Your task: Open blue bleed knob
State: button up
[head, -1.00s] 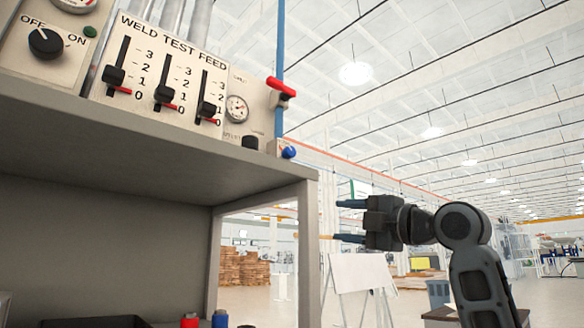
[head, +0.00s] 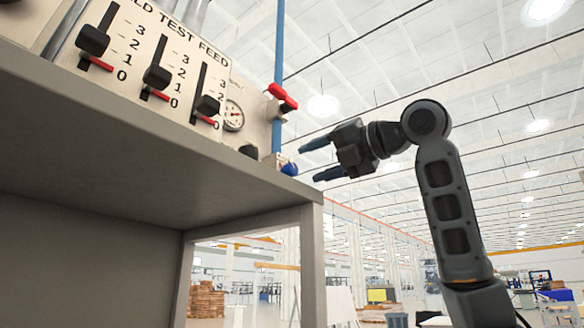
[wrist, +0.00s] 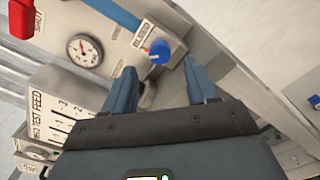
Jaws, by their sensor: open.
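The blue bleed knob (head: 289,169) sits low on the panel's right edge, below the red-handled valve, just above the shelf top. In the wrist view the blue knob (wrist: 160,52) shows on a pale labelled block, ahead of and between the lines of my two fingers. My gripper (head: 308,160) is open and empty, with its fingers pointing left at the knob from the right. A small gap remains between the fingertips and the knob. In the wrist view my gripper's blue fingers (wrist: 160,78) are spread wide and nothing is between their tips.
The red valve handle (head: 282,96) is on the blue pipe (head: 279,60) above the knob. A gauge (head: 233,115) and sliders (head: 157,76) are to the left. The shelf edge (head: 230,165) runs just beneath. Open air lies to the right.

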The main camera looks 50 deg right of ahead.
aim_at(295, 169)
jog(key=shift+w+p, duration=0.7)
jog(key=shift+w, duration=2.1)
jog(key=shift+c, duration=0.2)
jog(key=c, duration=1)
